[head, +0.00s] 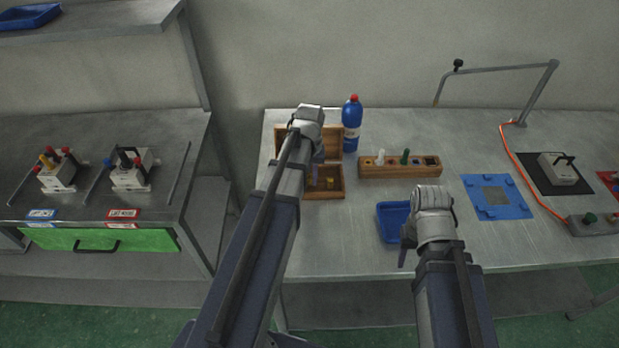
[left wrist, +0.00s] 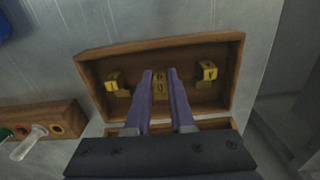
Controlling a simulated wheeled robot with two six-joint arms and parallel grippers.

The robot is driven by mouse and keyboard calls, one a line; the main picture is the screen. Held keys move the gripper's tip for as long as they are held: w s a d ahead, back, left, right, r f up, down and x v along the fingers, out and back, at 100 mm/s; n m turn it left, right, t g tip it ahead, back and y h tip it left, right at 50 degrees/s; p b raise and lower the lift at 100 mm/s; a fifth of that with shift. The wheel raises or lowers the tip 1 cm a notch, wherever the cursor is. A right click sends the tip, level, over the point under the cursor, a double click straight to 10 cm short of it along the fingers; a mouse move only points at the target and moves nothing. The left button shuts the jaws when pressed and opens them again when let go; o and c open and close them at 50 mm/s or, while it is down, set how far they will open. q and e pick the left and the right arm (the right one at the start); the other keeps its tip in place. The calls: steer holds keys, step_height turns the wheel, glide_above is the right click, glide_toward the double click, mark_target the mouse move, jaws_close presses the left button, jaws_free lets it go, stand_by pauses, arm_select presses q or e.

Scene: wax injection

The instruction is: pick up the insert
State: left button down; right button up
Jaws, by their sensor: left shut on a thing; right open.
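A wooden box (head: 338,194) with its lid open stands at the left of the table. In the left wrist view three brass inserts sit in the wooden box (left wrist: 237,62): a left one (left wrist: 112,82), a middle one (left wrist: 160,86) and a right one (left wrist: 208,71). My left gripper (left wrist: 160,75) reaches into the box and is shut on the middle insert, a finger on either side. In the head view my left gripper (head: 318,165) is largely hidden by its arm. My right gripper (head: 404,256) is open and empty near the table's front edge, by the blue tray (head: 390,214).
A blue bottle (head: 351,128) stands behind the box. A wooden rack (head: 385,171) with white and green handled tools is right of it. A blue mat (head: 512,207), an orange cable (head: 520,165) and a clamp block (head: 558,170) lie further right. The table is clear between rack and mat.

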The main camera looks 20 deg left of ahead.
mark_target(310, 178)
arm_select(q)
step_height(310, 178, up, 8)
steer(key=p, duration=0.7)
steer(key=shift+r+p, duration=0.2)
steer(key=shift+p, duration=0.1)
